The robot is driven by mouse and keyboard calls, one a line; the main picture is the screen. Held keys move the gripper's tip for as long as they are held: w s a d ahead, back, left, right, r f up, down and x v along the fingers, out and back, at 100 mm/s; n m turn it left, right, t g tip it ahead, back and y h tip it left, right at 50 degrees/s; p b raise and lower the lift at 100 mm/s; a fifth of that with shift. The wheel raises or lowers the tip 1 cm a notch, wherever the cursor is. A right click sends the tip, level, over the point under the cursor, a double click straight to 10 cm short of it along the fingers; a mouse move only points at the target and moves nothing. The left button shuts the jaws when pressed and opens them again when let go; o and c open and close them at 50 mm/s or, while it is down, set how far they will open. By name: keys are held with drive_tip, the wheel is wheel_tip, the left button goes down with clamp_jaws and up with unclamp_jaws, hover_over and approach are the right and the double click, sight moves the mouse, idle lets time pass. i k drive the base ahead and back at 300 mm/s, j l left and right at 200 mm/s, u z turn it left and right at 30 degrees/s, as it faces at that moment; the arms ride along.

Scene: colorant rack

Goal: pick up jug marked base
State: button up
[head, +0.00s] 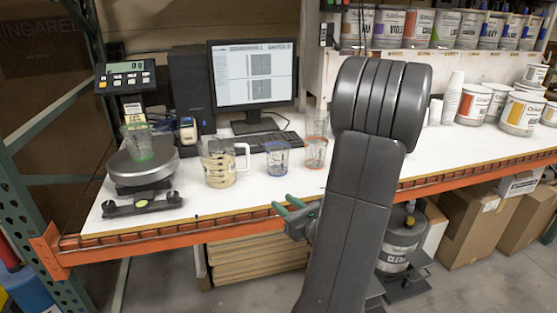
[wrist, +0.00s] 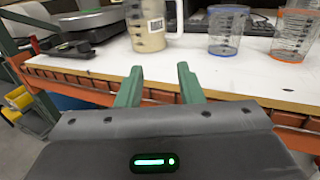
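In the head view a clear jug with a handle (head: 219,163) stands upright on the white bench, holding a beige liquid or beige markings. My gripper (head: 286,206) has green fingers and is in front of the bench's front edge, to the right of the jug and nearer to me. In the wrist view the fingers (wrist: 160,85) stand apart with nothing between them. The gripper is open and does not touch the jug.
A blue-rimmed cup (head: 277,159) and a red-rimmed cup (head: 315,152) stand right of the jug. A scale (head: 144,165) with a green-marked cup is at left. A keyboard (head: 268,141) and monitor (head: 252,75) are behind. The orange front rail (head: 150,249) edges the bench.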

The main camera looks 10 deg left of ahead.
sight(217, 152)
drive_tip(key=j+z, duration=0.45)
drive_tip(key=j, duration=0.45)
drive_tip(key=j+z, duration=0.5)
drive_tip(key=j, duration=0.4)
